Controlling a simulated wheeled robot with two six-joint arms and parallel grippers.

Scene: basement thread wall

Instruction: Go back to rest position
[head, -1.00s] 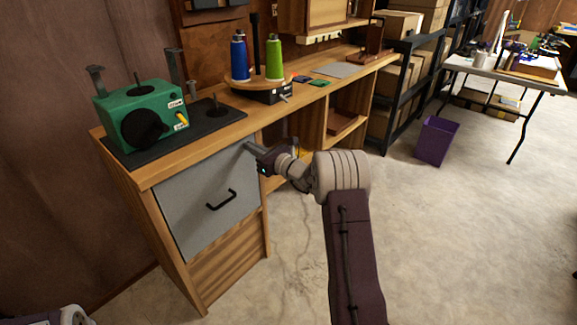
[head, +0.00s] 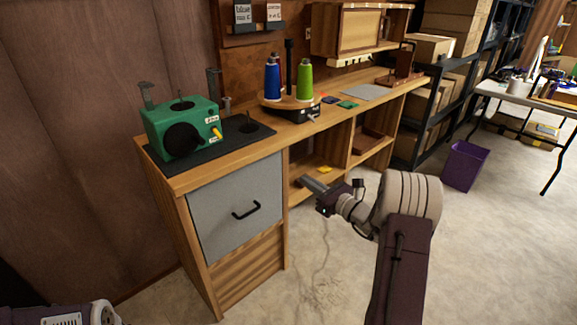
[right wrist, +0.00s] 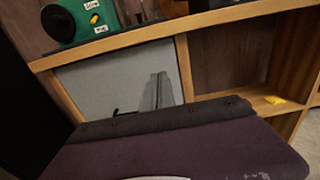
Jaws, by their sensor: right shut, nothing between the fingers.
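My right gripper (head: 310,184) is shut and empty. In the head view it hangs in front of the desk's open shelf, to the right of the grey drawer (head: 236,205) and apart from it. The drawer has a black handle (head: 246,210) and looks closed. In the right wrist view, the grey drawer front (right wrist: 105,80) shows beyond my own arm parts, with grey finger shapes (right wrist: 157,92) in front of it. Of my left arm only a part shows at the lower left of the head view; its gripper is out of view.
On the wooden desk (head: 240,147) stand a green machine (head: 180,128), a blue spool (head: 273,78) and a green spool (head: 305,80). A yellow item (head: 324,169) lies on the open shelf. A purple bin (head: 465,165) stands on the floor at right.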

